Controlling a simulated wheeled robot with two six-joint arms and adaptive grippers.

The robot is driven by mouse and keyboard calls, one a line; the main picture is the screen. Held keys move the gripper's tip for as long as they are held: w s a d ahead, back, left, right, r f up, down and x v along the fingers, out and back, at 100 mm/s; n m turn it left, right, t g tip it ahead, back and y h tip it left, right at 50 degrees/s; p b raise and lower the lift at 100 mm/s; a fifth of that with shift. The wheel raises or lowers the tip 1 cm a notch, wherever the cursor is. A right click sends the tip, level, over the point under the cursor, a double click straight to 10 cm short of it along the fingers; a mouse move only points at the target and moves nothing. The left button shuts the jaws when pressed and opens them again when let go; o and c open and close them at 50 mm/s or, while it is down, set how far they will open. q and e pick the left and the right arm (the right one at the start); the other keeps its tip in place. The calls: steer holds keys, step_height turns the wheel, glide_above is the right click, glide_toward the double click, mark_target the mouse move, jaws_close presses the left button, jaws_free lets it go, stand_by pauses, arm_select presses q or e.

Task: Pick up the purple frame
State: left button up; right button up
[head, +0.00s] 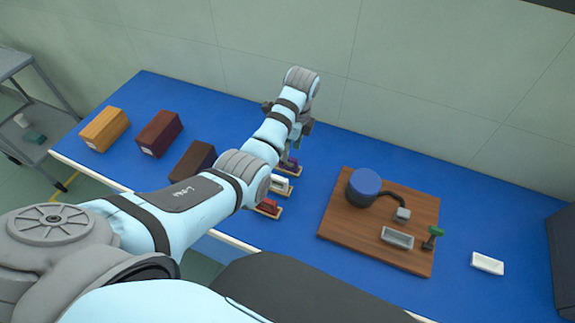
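The purple frame (290,166) is a small dark purple piece at the far end of a short row of small pieces on light wooden bases, on the blue table. My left arm reaches over the table from the left and partly hides it. My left gripper (296,146) points down just above or at the purple frame. My wrist hides its fingertips, so I cannot tell whether they touch the frame or are closed. My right gripper is not in view.
A white piece (280,185) and a red piece (268,207) stand nearer in the same row. Orange (105,129), maroon (158,134) and brown (193,161) boxes stand left. A wooden board (345,233) with a blue-topped cylinder (364,187) lies right, beside a white tray (487,263).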

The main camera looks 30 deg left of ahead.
mark_target(289, 159)
arm_select(q)
steer(key=f, duration=0.6)
steer(key=shift+w+a+f+b, duration=0.2)
steer(key=shift+w+b, duration=0.1)
steer(key=shift+b, duration=0.1)
steer(key=shift+s+r, duration=0.15)
steer(key=shift+r, duration=0.05)
steer(key=shift+c, duration=0.7)
jaws_close()
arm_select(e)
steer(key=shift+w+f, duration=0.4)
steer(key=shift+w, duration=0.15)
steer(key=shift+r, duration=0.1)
